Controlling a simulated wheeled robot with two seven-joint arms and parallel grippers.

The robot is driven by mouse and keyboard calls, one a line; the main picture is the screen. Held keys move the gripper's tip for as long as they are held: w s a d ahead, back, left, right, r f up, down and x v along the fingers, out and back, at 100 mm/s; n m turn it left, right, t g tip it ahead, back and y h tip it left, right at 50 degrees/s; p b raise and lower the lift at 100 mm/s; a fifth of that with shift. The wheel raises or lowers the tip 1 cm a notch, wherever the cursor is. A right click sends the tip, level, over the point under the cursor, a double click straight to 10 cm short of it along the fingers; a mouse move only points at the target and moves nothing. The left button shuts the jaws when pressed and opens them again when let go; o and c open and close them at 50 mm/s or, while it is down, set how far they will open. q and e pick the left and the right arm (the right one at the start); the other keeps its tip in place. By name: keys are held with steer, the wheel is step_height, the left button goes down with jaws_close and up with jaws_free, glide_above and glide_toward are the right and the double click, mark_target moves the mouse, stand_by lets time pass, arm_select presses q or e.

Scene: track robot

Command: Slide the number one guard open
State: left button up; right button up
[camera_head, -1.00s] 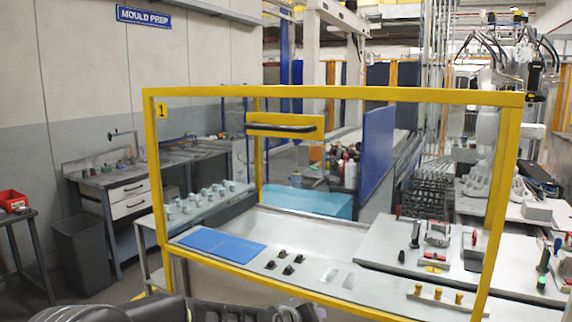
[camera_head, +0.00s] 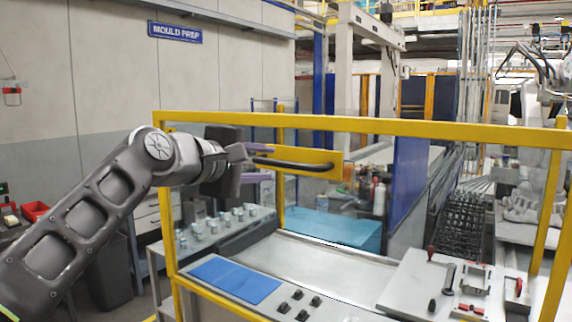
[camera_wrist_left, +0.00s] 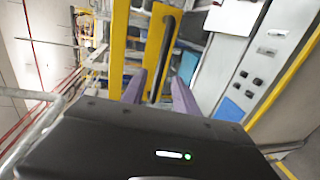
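The guard (camera_head: 350,124) is a yellow frame with a clear panel; its number plate is hidden behind my arm. A black bar handle (camera_head: 300,165) is mounted on a yellow plate (camera_head: 325,157) on the guard. My left gripper (camera_head: 256,163) is at the left end of the handle, with its two purple fingers apart, one above and one below the handle's line. In the left wrist view the dark handle (camera_wrist_left: 163,60) lies between the spread fingers (camera_wrist_left: 160,84); I cannot tell if they touch it. My right gripper is not in view.
Behind the guard are a bench with a blue mat (camera_head: 235,279), black switches (camera_head: 300,305) and a grey work plate (camera_head: 420,285). A blue panel (camera_head: 408,190) stands behind. A dark bin (camera_head: 112,272) and red box (camera_head: 34,211) are at left.

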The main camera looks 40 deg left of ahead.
mark_target(283, 165)
arm_select(q)
steer(key=shift+w+f, duration=0.1)
steer(key=shift+w, duration=0.6)
steer(key=w+p, duration=0.1)
steer(key=w, duration=0.2)
steer(key=w+f+p, duration=0.1)
steer(key=w, duration=0.2)
steer(key=shift+w+a+f, duration=0.1)
steer(key=shift+w+f, duration=0.1)
steer(key=shift+w, duration=0.1)
steer(key=shift+c, duration=0.5)
jaws_close()
steer(key=shift+f, duration=0.1)
